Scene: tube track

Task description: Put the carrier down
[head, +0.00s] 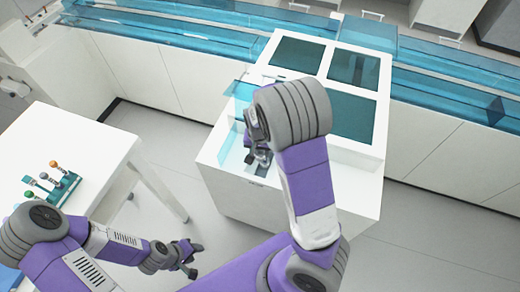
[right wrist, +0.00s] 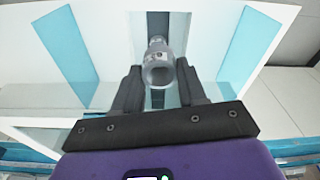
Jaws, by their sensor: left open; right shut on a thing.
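The carrier (right wrist: 158,72) is a small clear cylinder with an open round end and a dark mark inside. My right gripper (right wrist: 160,82) is shut on it, one dark finger on each side. In the head view my right gripper (head: 258,148) is at the front left part of the white machine (head: 235,193), and the carrier there is small and partly hidden. Behind the carrier in the right wrist view is a dark grey channel (right wrist: 158,25); I cannot tell whether they touch. My left gripper (head: 190,258) is open and empty, low over the floor.
A white table (head: 85,140) at the left bears a teal rack (head: 62,190) of tubes with coloured caps. The machine has dark teal top panels (head: 352,68) and a clear blue guard (head: 233,110) by my right gripper. A blue-covered track (head: 190,35) runs along the back.

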